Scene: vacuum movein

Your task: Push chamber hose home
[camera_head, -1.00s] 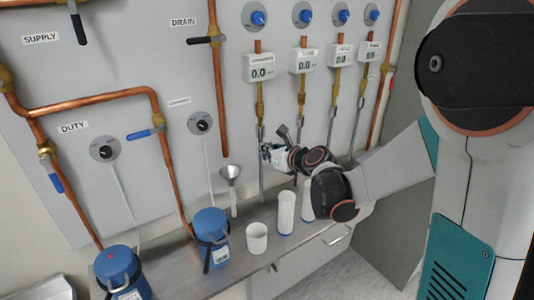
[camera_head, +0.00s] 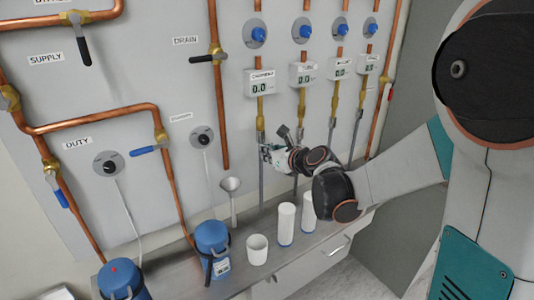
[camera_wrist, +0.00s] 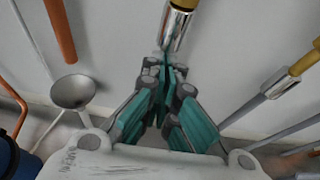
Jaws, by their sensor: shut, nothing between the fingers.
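The chamber hose (camera_head: 261,183) is a thin grey line hanging below the brass fitting (camera_head: 260,108) under the CHAMBER gauge (camera_head: 260,82). A silver collar (camera_head: 260,137) sits at its upper end; this also shows in the wrist view (camera_wrist: 177,27). My gripper (camera_head: 265,152) is at the hose line just below the collar. In the wrist view my gripper (camera_wrist: 165,68) has its teal fingers together, with tips just under the collar's lower end. The fingers hide most of the hose there. I cannot tell whether they touch the collar or how deep the hose sits.
Neighbouring hoses hang close to the right, one with its own silver collar (camera_wrist: 281,83). A funnel (camera_head: 231,185) stands left of my gripper. Below, the shelf holds a white cup (camera_head: 257,250), white cylinders (camera_head: 285,224) and blue flasks (camera_head: 212,238).

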